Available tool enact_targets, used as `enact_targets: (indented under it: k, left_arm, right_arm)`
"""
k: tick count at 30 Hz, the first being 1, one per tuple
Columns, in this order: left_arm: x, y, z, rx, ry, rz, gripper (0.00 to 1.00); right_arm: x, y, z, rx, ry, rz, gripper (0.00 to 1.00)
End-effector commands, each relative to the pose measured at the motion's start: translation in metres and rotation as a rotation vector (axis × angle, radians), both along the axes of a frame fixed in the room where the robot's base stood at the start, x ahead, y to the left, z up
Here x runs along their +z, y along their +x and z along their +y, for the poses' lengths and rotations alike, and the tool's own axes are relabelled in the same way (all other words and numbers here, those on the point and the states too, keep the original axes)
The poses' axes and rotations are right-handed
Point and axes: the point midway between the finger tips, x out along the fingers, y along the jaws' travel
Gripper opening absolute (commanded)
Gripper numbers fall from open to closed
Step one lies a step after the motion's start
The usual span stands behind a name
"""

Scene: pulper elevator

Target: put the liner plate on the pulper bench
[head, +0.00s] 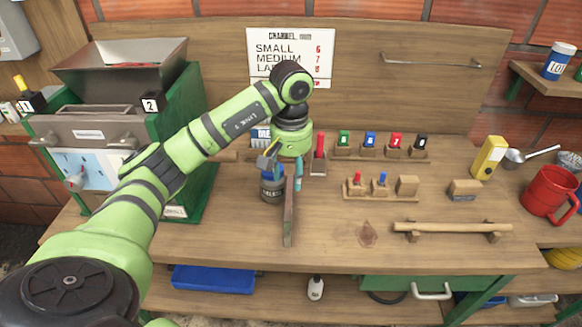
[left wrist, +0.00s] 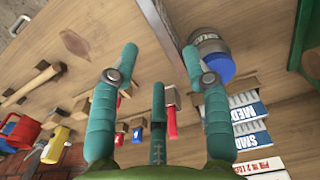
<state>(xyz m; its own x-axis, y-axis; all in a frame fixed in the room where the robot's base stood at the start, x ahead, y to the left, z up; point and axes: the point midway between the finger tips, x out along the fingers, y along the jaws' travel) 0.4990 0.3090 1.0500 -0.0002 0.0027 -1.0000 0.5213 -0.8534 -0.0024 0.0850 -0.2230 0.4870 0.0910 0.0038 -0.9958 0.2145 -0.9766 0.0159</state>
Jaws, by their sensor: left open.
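A narrow grey-brown strip (head: 289,212), which looks like the liner plate seen nearly edge-on, is at the middle of the pulper bench (head: 335,225). In the left wrist view the strip (left wrist: 163,28) runs from the top edge down toward the gap between my fingers. My left gripper (head: 284,172) points down over the bench, close to the strip's far end. Its teal fingers stand apart in the left wrist view (left wrist: 160,65), with no grip on the strip visible. The arm hides part of the bench behind. My right gripper is not in view.
A dark jar (head: 271,190) with blue on top stands left of the strip, close to my gripper. The green pulper (head: 185,130) stands at left. Several coloured tools in wooden blocks (head: 380,148) are at right, with a wooden bar (head: 452,227) and red mug (head: 548,192).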

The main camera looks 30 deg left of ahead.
Motion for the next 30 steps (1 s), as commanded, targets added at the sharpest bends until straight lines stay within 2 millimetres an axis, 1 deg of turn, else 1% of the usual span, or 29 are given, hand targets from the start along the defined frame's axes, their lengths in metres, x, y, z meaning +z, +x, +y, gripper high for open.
enact_targets:
  k: [1,2,3,6,9,20,22,23,25,26,27,29,30]
  left_arm:
    - [0.008,0.001,0.000,0.000,0.000,-0.004,0.48]
    - [0.013,0.001,0.000,0.001,0.001,-0.005,0.48]
    - [0.021,0.001,0.000,0.000,0.001,-0.003,0.48]
    - [0.031,0.000,0.000,0.000,0.001,-0.001,0.48]
    - [0.036,0.000,0.000,0.001,0.001,0.001,0.48]
    - [0.037,0.000,0.000,0.001,-0.002,0.001,0.48]
    - [0.034,0.001,-0.006,-0.001,-0.020,-0.003,0.48]
    - [0.031,0.001,-0.012,-0.002,-0.038,-0.007,0.48]
    - [0.021,0.003,-0.037,-0.001,-0.120,-0.023,0.48]
    - [0.016,0.004,-0.053,0.004,-0.173,-0.032,0.48]
    - [0.010,0.005,-0.079,0.014,-0.262,-0.042,0.48]
    - [0.003,0.002,-0.125,0.047,-0.433,-0.045,0.48]
    - [0.003,-0.003,-0.160,0.085,-0.567,-0.035,0.48]
  right_arm:
    - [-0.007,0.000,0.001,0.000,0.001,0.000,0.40]
    - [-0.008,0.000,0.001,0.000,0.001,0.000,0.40]
    - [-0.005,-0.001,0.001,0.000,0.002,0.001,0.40]
    - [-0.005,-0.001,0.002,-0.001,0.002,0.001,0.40]
    - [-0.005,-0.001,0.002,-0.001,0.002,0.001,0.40]
    - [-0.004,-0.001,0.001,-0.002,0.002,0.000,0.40]
    - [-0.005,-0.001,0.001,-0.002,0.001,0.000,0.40]
    - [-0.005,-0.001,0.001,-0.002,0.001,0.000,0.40]
    - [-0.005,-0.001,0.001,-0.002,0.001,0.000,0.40]
    - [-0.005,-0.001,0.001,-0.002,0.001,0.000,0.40]
    - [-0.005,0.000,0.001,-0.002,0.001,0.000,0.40]
    - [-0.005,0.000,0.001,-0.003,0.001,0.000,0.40]
    - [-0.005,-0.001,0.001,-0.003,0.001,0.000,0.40]
